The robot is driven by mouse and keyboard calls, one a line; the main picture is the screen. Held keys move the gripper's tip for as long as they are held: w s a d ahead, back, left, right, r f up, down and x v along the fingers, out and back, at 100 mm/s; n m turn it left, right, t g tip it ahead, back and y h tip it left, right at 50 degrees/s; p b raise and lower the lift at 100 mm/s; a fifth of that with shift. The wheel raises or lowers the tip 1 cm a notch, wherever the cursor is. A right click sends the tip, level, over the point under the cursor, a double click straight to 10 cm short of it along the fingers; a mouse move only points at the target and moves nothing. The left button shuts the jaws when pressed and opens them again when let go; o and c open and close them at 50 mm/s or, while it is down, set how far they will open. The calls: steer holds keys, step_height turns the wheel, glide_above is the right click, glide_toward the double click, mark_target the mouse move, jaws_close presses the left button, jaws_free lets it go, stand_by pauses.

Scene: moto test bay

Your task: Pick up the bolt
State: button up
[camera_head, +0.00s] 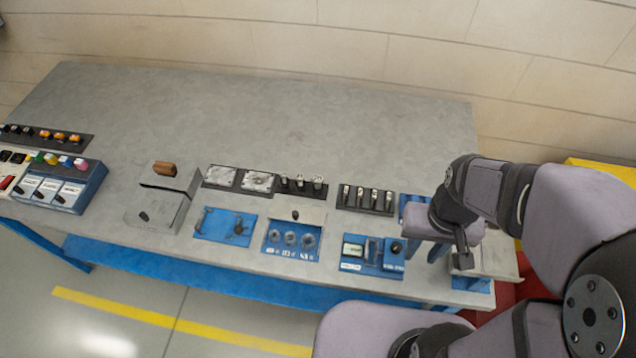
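Several small upright pieces with pale tops, which look like bolts (317,184), stand in a dark rack near the middle of the workbench. A second dark rack (364,199) to its right holds several similar slim upright pieces. I cannot tell which single piece is the bolt, as they are small in this view. My gripper (462,260) is at the right end of the bench, pointing down over the pale and blue fixtures there. It is to the right of both racks and apart from them. Its fingers are small and dark, and whether they are open is unclear.
Blue fixtures (225,226) line the bench's front edge. A grey box (160,208) with a brown-handled item stands left of them, and a button panel (60,187) is at far left. The back of the grey workbench (270,115) is clear. My arm hides the right end.

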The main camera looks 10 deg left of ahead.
steer(key=shift+o, duration=1.1)
